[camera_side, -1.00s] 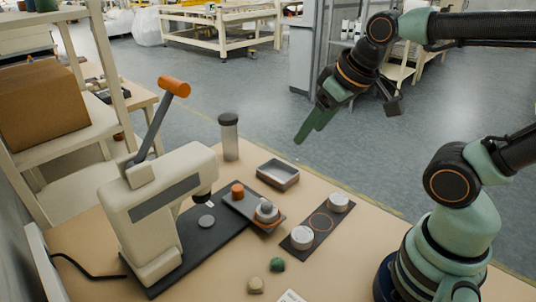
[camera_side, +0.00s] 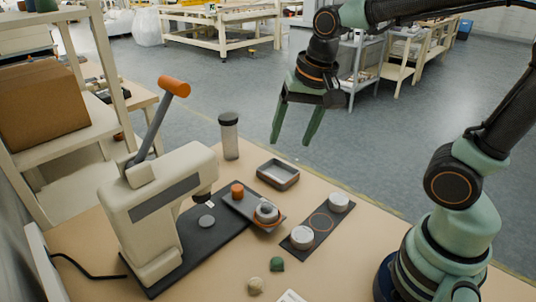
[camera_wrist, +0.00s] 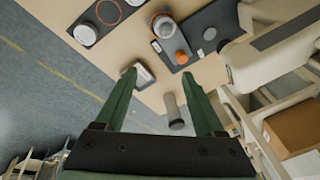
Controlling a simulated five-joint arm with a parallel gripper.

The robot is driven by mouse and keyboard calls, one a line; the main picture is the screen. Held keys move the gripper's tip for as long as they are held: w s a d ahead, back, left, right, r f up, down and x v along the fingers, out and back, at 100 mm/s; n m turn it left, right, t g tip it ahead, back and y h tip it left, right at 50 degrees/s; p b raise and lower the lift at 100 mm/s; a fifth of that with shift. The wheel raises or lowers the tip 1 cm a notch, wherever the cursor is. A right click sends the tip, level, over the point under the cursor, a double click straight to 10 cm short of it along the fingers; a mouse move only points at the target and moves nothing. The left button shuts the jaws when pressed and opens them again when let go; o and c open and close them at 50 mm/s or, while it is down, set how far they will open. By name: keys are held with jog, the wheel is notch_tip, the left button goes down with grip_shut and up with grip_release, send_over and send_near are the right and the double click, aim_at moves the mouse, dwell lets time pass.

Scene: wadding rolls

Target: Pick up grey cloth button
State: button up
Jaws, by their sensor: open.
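A small grey disc (camera_side: 206,221), which may be the grey cloth button, lies flat on the dark base of the cream hand press (camera_side: 160,205). It also shows in the wrist view (camera_wrist: 209,33). My gripper (camera_side: 291,141) is open and empty, high above the table's far side, with its green fingers pointing down. In the wrist view my gripper (camera_wrist: 158,77) has its two fingers spread, and the disc is beyond the right fingertip. A small metal tray (camera_side: 278,174) is partly hidden behind the left finger in the wrist view.
A dark plate holds an orange knob (camera_side: 237,190) and a ringed grey part (camera_side: 267,212). Another dark strip (camera_side: 318,228) carries two pale round pieces. A lidded jar (camera_side: 229,138) stands at the back. Green (camera_side: 277,264) and beige (camera_side: 255,285) lumps lie at the front.

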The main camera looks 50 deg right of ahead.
aim_at(267, 204)
jog(key=w+a+f+m+g, duration=0.1)
jog(key=f+m, duration=0.2)
jog(key=f, duration=0.2)
jog(key=w+a+f+m+g, duration=0.1)
jog(key=f+m, duration=0.2)
jog(key=f, duration=0.3)
jog(key=w+a+f+m+g, duration=0.1)
jog(key=f+m, duration=0.3)
jog(key=f, duration=0.2)
jog(key=shift+w+a+f, duration=0.2)
jog(key=shift+w+f, duration=0.05)
jog(key=shift+w, duration=0.1)
grip_shut()
